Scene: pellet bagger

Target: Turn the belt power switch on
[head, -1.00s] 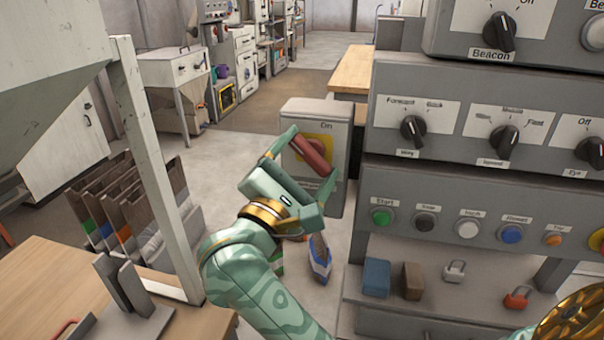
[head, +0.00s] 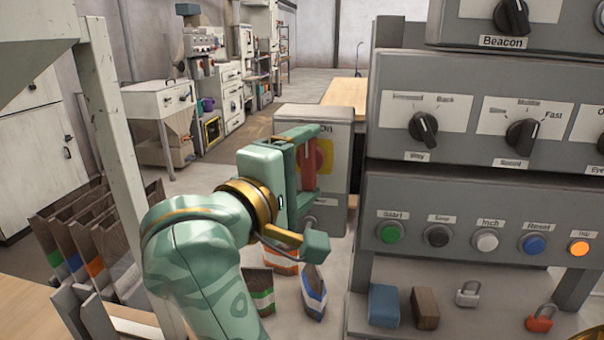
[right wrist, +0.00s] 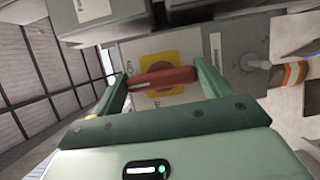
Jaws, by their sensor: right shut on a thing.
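The belt power switch is a grey box (head: 336,190) in the middle of the head view, with a yellow plate (head: 326,156) and a red handle (head: 308,168). The word "On" is above the plate. My right gripper (head: 309,186) is shut on the red handle, which stands about upright. In the right wrist view the handle (right wrist: 165,79) lies between both fingers, in front of the yellow plate (right wrist: 160,62). The gripper partly hides the box in the head view. My left gripper is not in view.
A grey control panel with knobs (head: 423,127) and buttons (head: 390,231) stands close on the right. Padlocks (head: 540,318) and blocks (head: 384,305) lie on its ledge. A white post (head: 105,120) and upright bags (head: 75,235) are on the left. Bags (head: 314,292) stand below the gripper.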

